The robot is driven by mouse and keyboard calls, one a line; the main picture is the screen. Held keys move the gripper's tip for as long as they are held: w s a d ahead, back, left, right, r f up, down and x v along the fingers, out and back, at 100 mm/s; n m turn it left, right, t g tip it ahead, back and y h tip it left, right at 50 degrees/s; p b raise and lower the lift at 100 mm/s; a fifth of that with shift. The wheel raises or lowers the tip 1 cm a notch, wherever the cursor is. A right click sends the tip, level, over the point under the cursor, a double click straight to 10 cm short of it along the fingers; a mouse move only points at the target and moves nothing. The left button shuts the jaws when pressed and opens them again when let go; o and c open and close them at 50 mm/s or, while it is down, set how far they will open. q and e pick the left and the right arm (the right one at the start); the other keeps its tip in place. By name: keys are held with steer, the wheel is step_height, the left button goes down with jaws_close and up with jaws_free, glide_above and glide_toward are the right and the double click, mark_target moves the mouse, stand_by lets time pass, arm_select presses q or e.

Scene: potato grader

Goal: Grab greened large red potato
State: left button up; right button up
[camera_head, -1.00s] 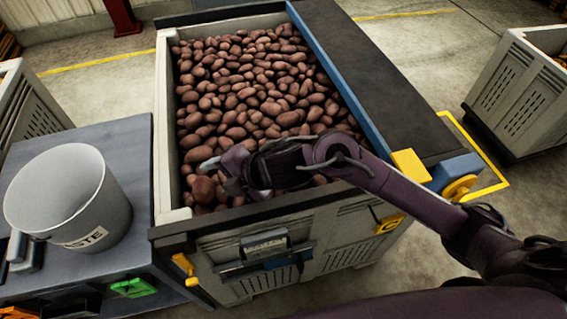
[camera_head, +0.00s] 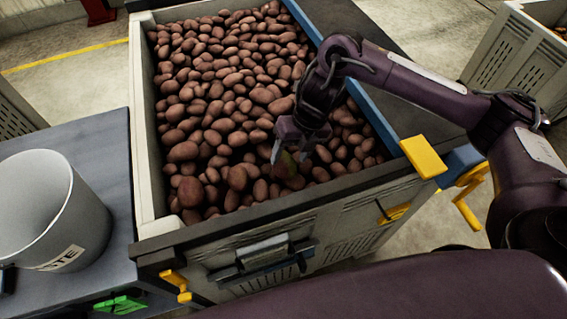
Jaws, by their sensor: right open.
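A potato with a greenish patch (camera_head: 288,166) lies among the red potatoes in the bin, near its front side. My right gripper (camera_head: 284,152) points down right over it, with its fingers open. The fingers partly cover this potato, and I cannot tell whether they touch it. My left gripper is not in view.
The large bin (camera_head: 146,150) is full of red potatoes (camera_head: 215,110). A white waste bucket (camera_head: 45,215) stands on a grey table (camera_head: 105,150) at the left. A dark ledge with a blue edge runs along the bin's right side. Another crate (camera_head: 520,55) stands at the far right.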

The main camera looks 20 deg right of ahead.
mark_target(287, 160)
steer(key=x, duration=0.3)
steer(key=shift+a+f, duration=0.15)
steer(key=shift+f, duration=0.2)
steer(key=c, duration=0.6)
steer(key=shift+c, duration=0.6)
steer(key=shift+r, duration=0.2)
